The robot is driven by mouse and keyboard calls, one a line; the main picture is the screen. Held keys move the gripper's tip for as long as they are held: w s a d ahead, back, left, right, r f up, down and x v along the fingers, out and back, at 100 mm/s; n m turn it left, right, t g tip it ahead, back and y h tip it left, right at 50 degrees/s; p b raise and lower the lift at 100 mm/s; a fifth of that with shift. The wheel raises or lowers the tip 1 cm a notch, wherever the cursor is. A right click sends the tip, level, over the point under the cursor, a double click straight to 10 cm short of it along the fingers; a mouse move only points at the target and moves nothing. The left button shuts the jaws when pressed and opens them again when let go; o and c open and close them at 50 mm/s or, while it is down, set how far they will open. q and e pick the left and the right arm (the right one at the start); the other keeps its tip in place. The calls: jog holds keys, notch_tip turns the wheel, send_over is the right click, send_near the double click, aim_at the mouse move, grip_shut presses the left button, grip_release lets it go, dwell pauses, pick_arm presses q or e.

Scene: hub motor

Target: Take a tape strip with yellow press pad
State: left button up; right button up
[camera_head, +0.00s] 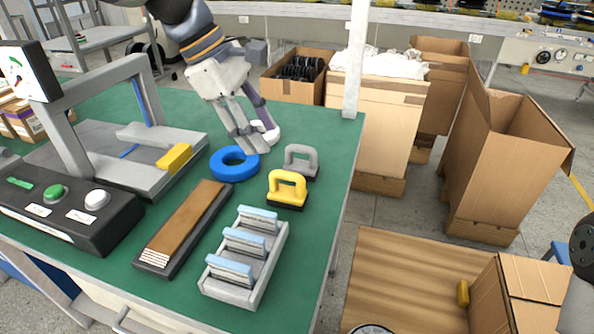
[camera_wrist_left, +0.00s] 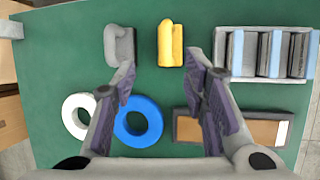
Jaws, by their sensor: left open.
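The yellow press pad (camera_head: 287,188), an arched handle on a dark base, stands on the green table and also shows at the top of the left wrist view (camera_wrist_left: 170,43). A long dark holder (camera_head: 184,228) has a brown top and white layered strips (camera_head: 153,258) at its near end; these look like the tape strips. It also shows in the left wrist view (camera_wrist_left: 255,130). My left gripper (camera_head: 256,143) is open and empty above the table, beside the blue ring (camera_head: 234,164) and in front of a white ring (camera_head: 271,133). My right gripper is out of view.
A grey pad (camera_head: 301,161) stands just behind the yellow one. A grey rack (camera_head: 263,274) with pale blue-topped blocks is in front. A press frame (camera_head: 70,140) with a yellow block (camera_head: 174,157) and button box (camera_head: 62,214) stand left. Cardboard boxes (camera_head: 504,150) are right.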

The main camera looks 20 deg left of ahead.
aim_at(281, 172)
pick_arm(q)
jog(key=f, duration=0.1)
jog(key=d+f, duration=0.1)
jog(key=f, duration=0.1)
jog(key=d+f, duration=0.1)
jog(key=f, duration=0.1)
jog(key=shift+s+b, duration=0.25)
jog(key=shift+b, duration=0.05)
jog(key=shift+w+d+f, duration=0.15)
jog(key=shift+w+f, duration=0.05)
jog(key=shift+f, duration=0.1)
jog(key=x, duration=0.5)
jog(key=shift+a+f+b, duration=0.1)
jog(key=shift+a+b, duration=0.1)
jog(key=shift+b, duration=0.15)
jog(key=shift+c, duration=0.2)
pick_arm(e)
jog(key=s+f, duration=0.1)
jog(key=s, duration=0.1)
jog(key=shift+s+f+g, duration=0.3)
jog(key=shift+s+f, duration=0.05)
pick_arm(q)
grip_shut()
